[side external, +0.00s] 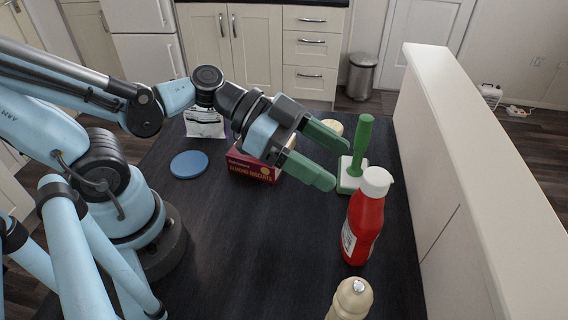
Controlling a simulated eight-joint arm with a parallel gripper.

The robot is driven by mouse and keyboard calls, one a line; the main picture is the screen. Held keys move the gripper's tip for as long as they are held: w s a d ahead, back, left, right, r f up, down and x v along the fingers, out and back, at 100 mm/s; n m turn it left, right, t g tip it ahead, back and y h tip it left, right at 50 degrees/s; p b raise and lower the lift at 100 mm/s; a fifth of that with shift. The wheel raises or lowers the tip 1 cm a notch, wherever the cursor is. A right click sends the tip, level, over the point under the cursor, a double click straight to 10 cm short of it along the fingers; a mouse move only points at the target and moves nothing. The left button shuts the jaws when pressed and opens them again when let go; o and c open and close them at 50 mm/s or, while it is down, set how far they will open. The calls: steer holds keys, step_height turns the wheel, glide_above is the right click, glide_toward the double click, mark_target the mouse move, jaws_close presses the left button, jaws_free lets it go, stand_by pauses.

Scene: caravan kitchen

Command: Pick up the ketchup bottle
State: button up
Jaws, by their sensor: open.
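The ketchup bottle (363,226) is red with a white cap and a pale label. It stands upright on the dark worktop near the right edge. My gripper (340,162) is open, with two green fingers pointing right and slightly down. It is above the worktop, up and to the left of the bottle in the picture. The fingers look empty and apart from the bottle. The gap between them and the bottle in depth is hard to tell.
A green-handled tool (356,160) stands just behind the bottle. A red biscuit box (250,166) is partly hidden under my gripper. A cream pepper mill (350,300) stands in front. A low wall (470,190) bounds the right.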

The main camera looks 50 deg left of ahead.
mark_target(385, 193)
steer(key=shift+s+d+r+x, duration=0.1)
steer(key=shift+d+r+x, duration=0.05)
steer(key=shift+x, duration=1.95)
steer(key=shift+s+d+r+x, duration=0.1)
steer(key=shift+x, duration=2.85)
jaws_close()
